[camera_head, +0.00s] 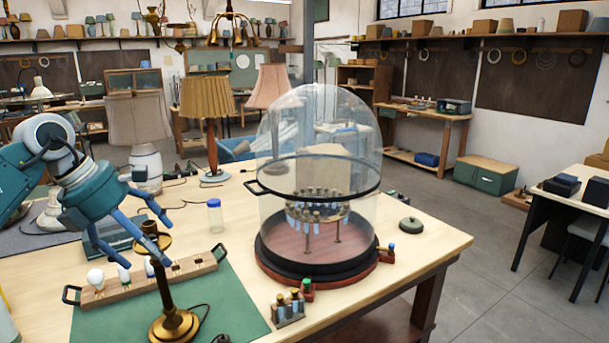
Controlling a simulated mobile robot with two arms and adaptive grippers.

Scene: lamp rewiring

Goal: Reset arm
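My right gripper is not in view. A clear glass dome (290,135) with a black band stands on a round dark base (315,270) to the right. Inside it is a round holder (318,210) with several small vials.
A green mat (235,300) lies under the rack. A small vial rack (288,310), a blue-capped jar (215,217) and a dark round lid (411,225) are near the dome. Shaded lamps (207,97) stand behind. The tabletop's right corner (440,242) is clear.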

